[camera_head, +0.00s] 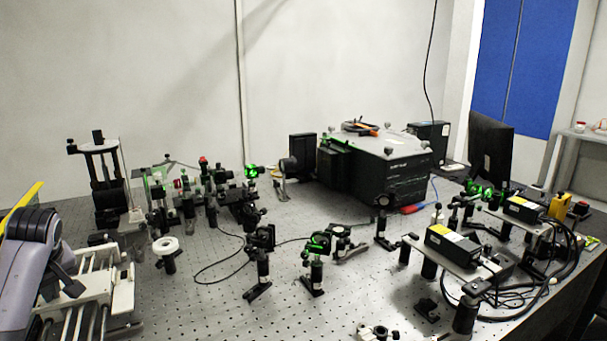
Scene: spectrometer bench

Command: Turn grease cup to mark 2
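I cannot pick out a grease cup or a mark 2 for certain. A white round cup-like piece (166,245) sits on a short black post at the left of the bench. My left arm comes in at the lower left edge, grey-purple with a dark ribbed joint. My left gripper (68,282) is at its end, left of the white round piece and apart from it. Its fingers are too unclear to tell open from shut. My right gripper is not in view.
A white stage with rods (122,290) stands beside my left arm. Several black optic posts (316,272) stand mid-bench. A large black spectrometer box (395,178) is at the back. Cables and yellow-labelled boxes (452,246) crowd the right. Perforated bench surface (205,305) is bare at front left.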

